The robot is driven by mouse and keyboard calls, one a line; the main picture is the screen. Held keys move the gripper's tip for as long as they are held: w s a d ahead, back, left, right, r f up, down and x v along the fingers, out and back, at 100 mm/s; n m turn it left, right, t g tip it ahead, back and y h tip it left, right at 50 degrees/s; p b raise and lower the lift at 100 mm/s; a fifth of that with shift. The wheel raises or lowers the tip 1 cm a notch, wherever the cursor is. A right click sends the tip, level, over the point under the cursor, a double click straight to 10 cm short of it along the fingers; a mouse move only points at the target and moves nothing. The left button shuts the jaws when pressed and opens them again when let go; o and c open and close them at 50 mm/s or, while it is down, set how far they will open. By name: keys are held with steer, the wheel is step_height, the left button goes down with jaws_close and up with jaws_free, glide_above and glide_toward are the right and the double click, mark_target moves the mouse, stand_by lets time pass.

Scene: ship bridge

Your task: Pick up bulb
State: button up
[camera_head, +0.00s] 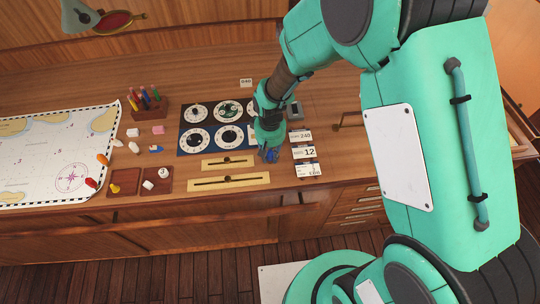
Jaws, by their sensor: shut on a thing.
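My gripper (270,154) points down over the wooden console, just right of the two brass slider plates and at the front right of the dial panel. It is shut on a small bluish thing at its fingertips, which I take to be the bulb; the fingers mostly hide it and its shape is unclear. I cannot tell whether it touches the console top.
A dark panel with several round dials (198,138) lies left of my gripper, with brass slider plates (228,181) in front. Number cards (304,152) stand close on the right. A chart (45,160), small coloured pieces, shallow wooden trays (125,180) and a marker holder (150,108) are farther left.

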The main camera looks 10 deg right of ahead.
mark_target(271, 153)
steer(key=shift+r, duration=0.1)
steer(key=shift+r, duration=0.5)
steer(key=shift+s+d+r, duration=0.1)
steer(key=shift+s+r, duration=0.1)
steer(key=shift+r, duration=0.45)
steer(key=shift+s+r, duration=0.2)
steer(key=shift+r, duration=0.4)
steer(key=s+d+r, duration=0.1)
steer(key=s+d, duration=0.2)
steer(key=s, duration=1.1)
steer(key=shift+s+d+r, duration=0.15)
steer(key=shift+s+d, duration=0.2)
steer(key=shift+d, duration=0.05)
steer(key=shift+d, duration=0.15)
steer(key=s+d+m, duration=0.2)
steer(key=d+m, duration=0.1)
steer(key=d, duration=0.8)
steer(key=s+d+m, duration=0.3)
steer(key=d+m, duration=0.1)
steer(key=d, duration=0.6)
steer(key=shift+s+d+p, duration=0.25)
steer(key=shift+d+p, duration=0.15)
